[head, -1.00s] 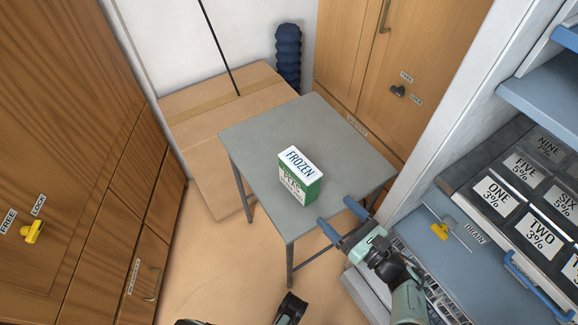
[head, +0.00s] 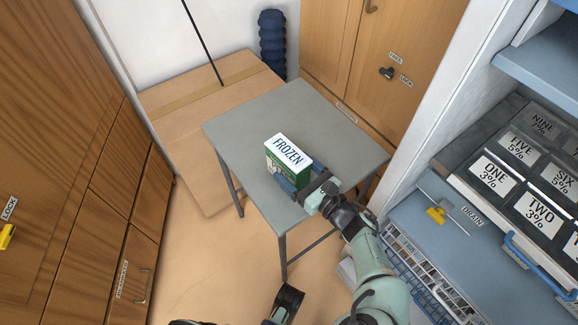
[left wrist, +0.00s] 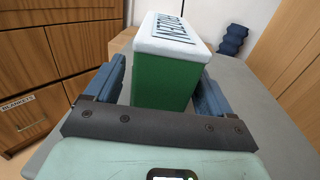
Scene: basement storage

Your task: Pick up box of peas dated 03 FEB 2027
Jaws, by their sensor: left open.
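A green and white box (head: 288,150) with "FROZEN" on its white top stands upright on a grey table (head: 240,120). Its printed front is partly hidden by my gripper, and I cannot read a date. My left gripper (head: 301,178) is open at the box's near side, with one blue finger toward each side of it. In the left wrist view the box (left wrist: 165,80) stands between the two open fingers (left wrist: 160,85), its plain green side facing me. Gaps show beside it, and I see no grip.
A large cardboard box (head: 185,125) stands behind the table, with a dark blue ribbed roll (head: 272,45) near it. Wooden cabinets (head: 60,130) stand at left and back. At right are a blue drain counter (head: 435,215) and numbered bins (head: 492,175). The tabletop around the box is clear.

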